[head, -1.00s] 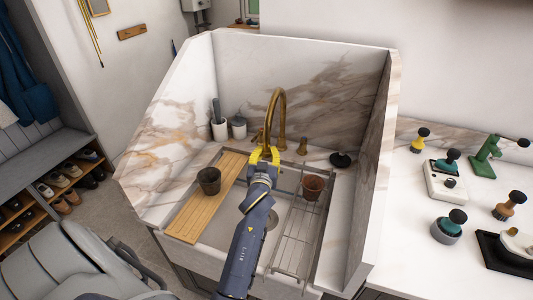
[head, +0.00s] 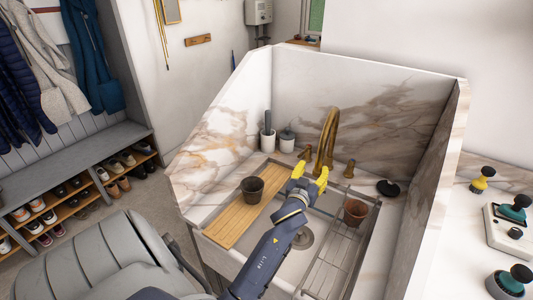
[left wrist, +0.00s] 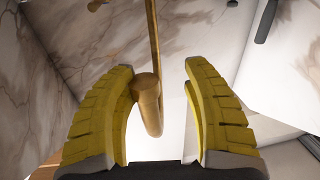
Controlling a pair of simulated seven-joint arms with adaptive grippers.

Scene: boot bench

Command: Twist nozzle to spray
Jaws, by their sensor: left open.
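The brass faucet (head: 331,128) stands at the back of the sink (head: 286,272) with its arched spout. My left gripper (head: 309,175) is just in front of the spout, with its yellow fingers apart. In the left wrist view, my left gripper (left wrist: 164,105) is open. The brass spout end, with its nozzle (left wrist: 147,108), shows between the fingers, close to the left finger. I cannot tell whether they touch. In the head view the fingers hide the nozzle. My right gripper is not in view.
A wooden board (head: 240,222) lies across the sink's left side with a dark cup (head: 252,190) on it. A wire rack (head: 333,262) on the right bears a brown pot (head: 355,211). Brass handles flank the faucet. Tall marble walls (head: 428,200) close in the back and sides.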

